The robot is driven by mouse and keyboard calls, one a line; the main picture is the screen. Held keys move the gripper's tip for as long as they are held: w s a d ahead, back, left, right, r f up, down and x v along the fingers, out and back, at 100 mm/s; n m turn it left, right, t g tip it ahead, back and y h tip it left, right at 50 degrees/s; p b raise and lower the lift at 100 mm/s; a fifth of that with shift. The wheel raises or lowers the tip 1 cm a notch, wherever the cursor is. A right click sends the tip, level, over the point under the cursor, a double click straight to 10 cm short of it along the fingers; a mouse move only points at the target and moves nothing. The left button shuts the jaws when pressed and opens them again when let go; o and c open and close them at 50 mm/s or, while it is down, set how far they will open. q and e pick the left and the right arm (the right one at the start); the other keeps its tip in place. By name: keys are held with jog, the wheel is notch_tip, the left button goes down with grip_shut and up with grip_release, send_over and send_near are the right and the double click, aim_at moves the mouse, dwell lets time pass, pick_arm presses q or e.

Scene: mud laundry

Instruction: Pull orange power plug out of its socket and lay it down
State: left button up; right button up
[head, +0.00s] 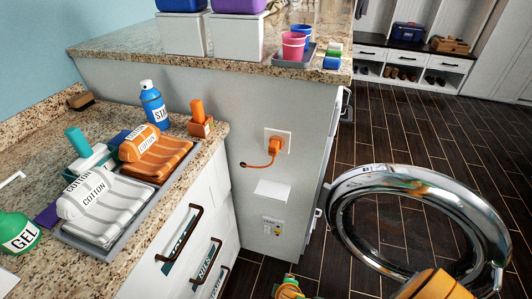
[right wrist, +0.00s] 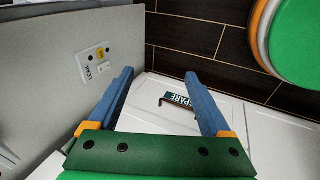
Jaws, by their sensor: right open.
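The orange power plug (head: 274,147) sits in a white wall socket (head: 288,137) on the grey end panel of the counter. A short orange cord runs from it down and left to a dark end at the panel. A small blank white ledge (head: 272,190) is below the socket. My right gripper (right wrist: 159,76) is open and empty, with its blue fingers wide apart. It is over white cabinet fronts, away from the plug, which is not visible in the right wrist view. My left gripper is not in view.
A panel marked LEAK (right wrist: 95,62) is low on the grey surface. A round chrome washer door (head: 343,225) stands open to the right.

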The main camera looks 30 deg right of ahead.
jog(key=w+d+r+n+t+h+b, duration=0.25)
jog(key=w+r, duration=0.45)
jog(key=w, duration=0.4)
jog(key=m+t+h+b, duration=0.3)
jog(key=t+h, duration=0.2)
jog(key=h, duration=0.4)
send_near(272, 153)
jog(key=x, duration=0.3)
jog(key=shift+s+r+n+y, duration=0.2)
jog(key=shift+r+n+y, duration=0.05)
jog(key=b+x, duration=0.4)
jog(key=x, duration=0.4)
jog(key=shift+a+f, duration=0.1)
jog(key=shift+w+d, duration=0.4)
